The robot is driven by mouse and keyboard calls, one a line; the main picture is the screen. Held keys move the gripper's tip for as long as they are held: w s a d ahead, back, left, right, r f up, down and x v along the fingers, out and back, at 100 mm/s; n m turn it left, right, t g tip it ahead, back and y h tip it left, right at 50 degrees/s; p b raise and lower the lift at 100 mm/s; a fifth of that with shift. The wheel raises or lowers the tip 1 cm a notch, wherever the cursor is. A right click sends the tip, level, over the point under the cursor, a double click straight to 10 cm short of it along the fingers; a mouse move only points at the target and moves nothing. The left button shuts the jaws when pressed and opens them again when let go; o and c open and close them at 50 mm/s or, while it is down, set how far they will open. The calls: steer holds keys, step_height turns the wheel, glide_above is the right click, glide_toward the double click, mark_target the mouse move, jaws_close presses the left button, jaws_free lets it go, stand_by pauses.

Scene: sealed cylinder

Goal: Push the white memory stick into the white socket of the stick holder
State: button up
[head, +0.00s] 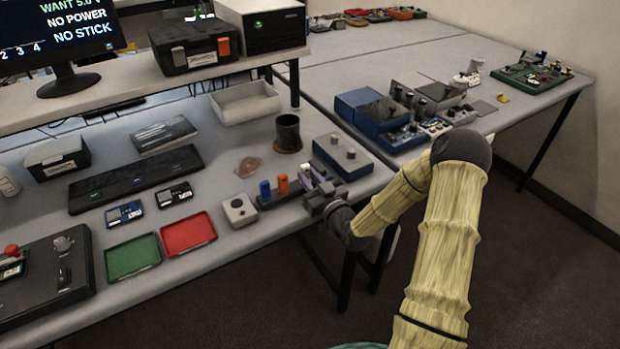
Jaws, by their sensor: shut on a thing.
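The dark stick holder (272,201) lies near the front edge of the workbench, at the middle of the head view. A blue stick (265,190) and an orange stick (283,184) stand upright in its left part. The white memory stick (306,171) shows as a small pale top at the holder's right part, just behind my gripper. My gripper (316,196) is low over the holder's right part and shut on the white stick. The fingers hide its lower end and the white socket, so I cannot tell how deep it sits.
A grey box with a round button (239,210) stands close left of the holder. A blue-grey box with knobs (343,156) is close behind it, and a dark cup (288,132) farther back. Red (188,236) and green (133,256) trays lie left. The monitor (62,40) reads "NO STICK".

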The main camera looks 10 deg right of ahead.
steer(key=shift+f, duration=0.3)
steer(key=o, duration=1)
steer(key=shift+p+v, duration=1.4)
steer(key=shift+v, duration=7.35)
steer(key=shift+a, duration=0.1)
